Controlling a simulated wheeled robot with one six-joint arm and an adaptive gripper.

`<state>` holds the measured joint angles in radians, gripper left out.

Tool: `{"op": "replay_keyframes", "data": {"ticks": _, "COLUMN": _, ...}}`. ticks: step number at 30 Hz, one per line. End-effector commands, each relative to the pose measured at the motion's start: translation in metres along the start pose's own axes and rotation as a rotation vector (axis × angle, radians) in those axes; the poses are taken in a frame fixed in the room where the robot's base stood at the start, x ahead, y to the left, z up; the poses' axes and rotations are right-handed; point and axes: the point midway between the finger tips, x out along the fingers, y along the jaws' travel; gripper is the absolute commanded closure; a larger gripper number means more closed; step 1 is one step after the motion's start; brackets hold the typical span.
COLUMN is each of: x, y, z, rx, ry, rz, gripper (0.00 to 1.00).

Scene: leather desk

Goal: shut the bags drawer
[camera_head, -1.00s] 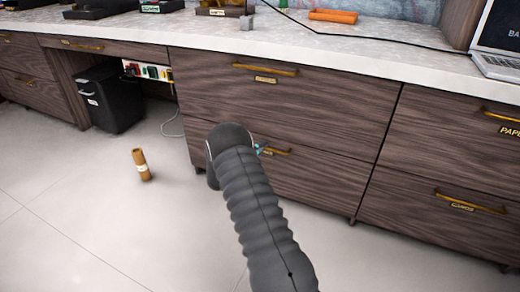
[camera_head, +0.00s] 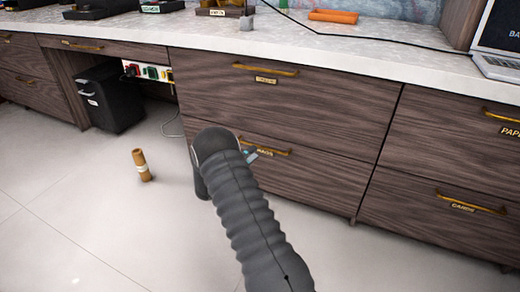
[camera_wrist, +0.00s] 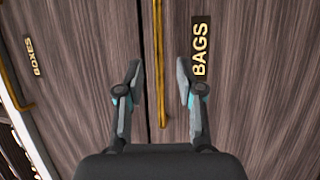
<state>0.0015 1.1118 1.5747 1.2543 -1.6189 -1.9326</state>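The bags drawer (camera_head: 320,178) is the lower dark wood drawer in the middle cabinet, with a gold handle (camera_head: 270,147) and a BAGS label. Its front looks about flush with the drawer above; a small gap is hard to rule out. In the wrist view the BAGS label (camera_wrist: 200,48) and the upright-looking gold handle (camera_wrist: 156,35) show close up. My gripper (camera_wrist: 159,64) has its two fingers apart, with the handle appearing between them; I cannot tell whether they touch it. In the head view my arm hides the drawer's left part and most of the gripper.
The boxes drawer (camera_head: 290,100) is above and the cards drawer (camera_head: 430,225) to the right; both look shut. A brown cylinder (camera_head: 141,165) stands on the floor at left, near a black bin (camera_head: 112,100). The floor in front is otherwise clear.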

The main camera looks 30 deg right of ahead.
Motion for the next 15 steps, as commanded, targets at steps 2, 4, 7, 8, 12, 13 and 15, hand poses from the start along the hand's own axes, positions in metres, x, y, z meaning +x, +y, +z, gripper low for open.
{"op": "replay_keyframes", "data": {"ticks": 2, "x": -0.017, "y": 0.000, "z": -0.001, "rx": -0.001, "ry": 0.002, "rz": -0.001, "gripper": 0.63}}
{"op": "replay_keyframes", "data": {"ticks": 4, "x": -0.029, "y": 0.000, "z": 0.000, "rx": -0.001, "ry": 0.001, "rz": 0.000, "gripper": 0.63}}
{"op": "replay_keyframes", "data": {"ticks": 7, "x": -0.043, "y": -0.001, "z": 0.000, "rx": 0.000, "ry": -0.001, "rz": -0.001, "gripper": 0.63}}
{"op": "replay_keyframes", "data": {"ticks": 8, "x": -0.046, "y": -0.001, "z": 0.000, "rx": 0.000, "ry": -0.001, "rz": -0.001, "gripper": 0.63}}
{"op": "replay_keyframes", "data": {"ticks": 12, "x": -0.057, "y": -0.001, "z": 0.001, "rx": -0.001, "ry": -0.004, "rz": 0.000, "gripper": 0.63}}
{"op": "replay_keyframes", "data": {"ticks": 13, "x": -0.058, "y": -0.001, "z": 0.001, "rx": -0.001, "ry": -0.004, "rz": 0.000, "gripper": 0.63}}
{"op": "replay_keyframes", "data": {"ticks": 15, "x": -0.060, "y": -0.001, "z": 0.001, "rx": -0.001, "ry": -0.004, "rz": 0.000, "gripper": 0.63}}
